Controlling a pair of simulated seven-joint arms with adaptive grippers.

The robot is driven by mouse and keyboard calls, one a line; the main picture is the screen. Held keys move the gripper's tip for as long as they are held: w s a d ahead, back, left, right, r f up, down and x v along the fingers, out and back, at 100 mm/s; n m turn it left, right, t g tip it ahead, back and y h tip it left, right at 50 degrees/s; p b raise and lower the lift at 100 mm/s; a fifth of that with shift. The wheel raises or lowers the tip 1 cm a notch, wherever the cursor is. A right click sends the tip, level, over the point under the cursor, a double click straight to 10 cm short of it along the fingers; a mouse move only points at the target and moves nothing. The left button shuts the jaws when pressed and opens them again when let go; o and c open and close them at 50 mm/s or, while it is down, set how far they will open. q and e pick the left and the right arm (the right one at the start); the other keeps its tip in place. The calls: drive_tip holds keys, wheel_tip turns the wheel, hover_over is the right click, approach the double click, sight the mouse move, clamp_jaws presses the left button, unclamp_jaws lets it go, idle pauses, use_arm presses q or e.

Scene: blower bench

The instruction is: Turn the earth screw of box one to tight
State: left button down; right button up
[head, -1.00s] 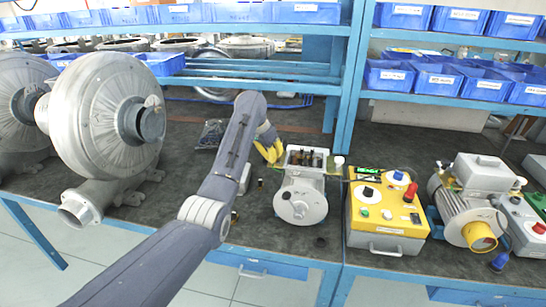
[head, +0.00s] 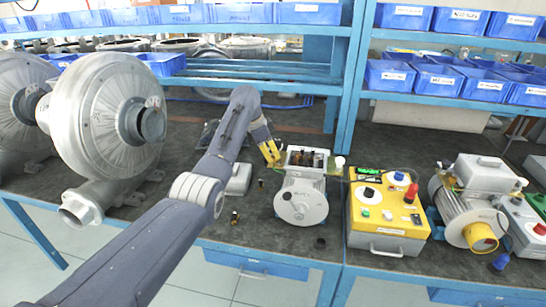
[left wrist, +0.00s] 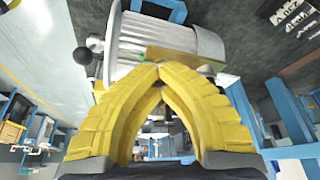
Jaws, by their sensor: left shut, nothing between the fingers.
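A grey motor (head: 300,203) stands on the bench with an open terminal box (head: 306,158) on top. Dark and brass-coloured parts show inside; the earth screw cannot be made out. My left gripper (head: 278,163) has yellow fingers, is shut and empty, and is at the left side of the terminal box; whether it touches cannot be told. In the left wrist view the fingertips (left wrist: 160,70) meet in front of a ribbed grey motor body (left wrist: 160,40) with a yellow-green strip at its edge. My right gripper is not in view.
A grey cover (head: 238,179) and small dark parts (head: 235,216) lie left of the motor. A yellow test box (head: 388,228) stands to its right, then another motor (head: 470,210). A large blower (head: 105,120) stands at the left. Blue shelves (head: 260,68) run behind.

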use_arm(q)
drive_tip(key=c, duration=2.2)
unclamp_jaws()
drive_tip(key=c, duration=1.5)
unclamp_jaws()
drive_tip(key=shift+c, duration=0.2)
drive_tip(key=v, duration=1.2)
drive_tip(key=shift+o, duration=0.2)
